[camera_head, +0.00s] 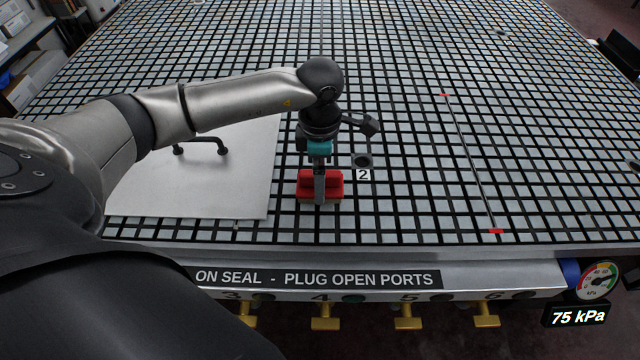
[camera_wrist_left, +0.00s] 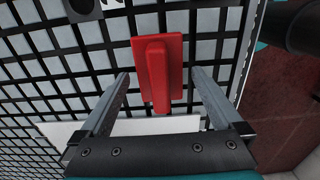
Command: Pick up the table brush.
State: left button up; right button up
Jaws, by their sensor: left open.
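The table brush (camera_head: 335,186) is a red block with a raised red handle, lying on the grid table near its front edge. In the wrist view the brush (camera_wrist_left: 176,58) shows its flat base with the handle along its middle. My left gripper (camera_head: 319,197) points down over the brush and hides part of it. In the wrist view the left gripper (camera_wrist_left: 161,78) is open, one finger on each side of the handle, with gaps between. I cannot tell how far the fingertips are above the table. My right gripper is not in view.
A pale plate (camera_head: 245,180) with a black handle (camera_head: 207,143) lies left of the brush. A black round port (camera_head: 362,161) labelled 2 is just right of it. A thin line with red ends (camera_head: 496,231) crosses further right. A gauge (camera_head: 597,282) reads 75 kPa.

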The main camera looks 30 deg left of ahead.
pick_arm(q)
jog(key=shift+f, duration=0.55)
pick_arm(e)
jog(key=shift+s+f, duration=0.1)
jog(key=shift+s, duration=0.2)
pick_arm(q)
jog(key=shift+c, duration=0.4)
jog(key=c, duration=1.3)
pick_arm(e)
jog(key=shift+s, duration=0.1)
pick_arm(q)
jog(key=shift+r, duration=0.1)
notch_tip(320, 180, up, 20)
jog(key=shift+f+p, duration=0.1)
jog(key=shift+p, duration=0.95)
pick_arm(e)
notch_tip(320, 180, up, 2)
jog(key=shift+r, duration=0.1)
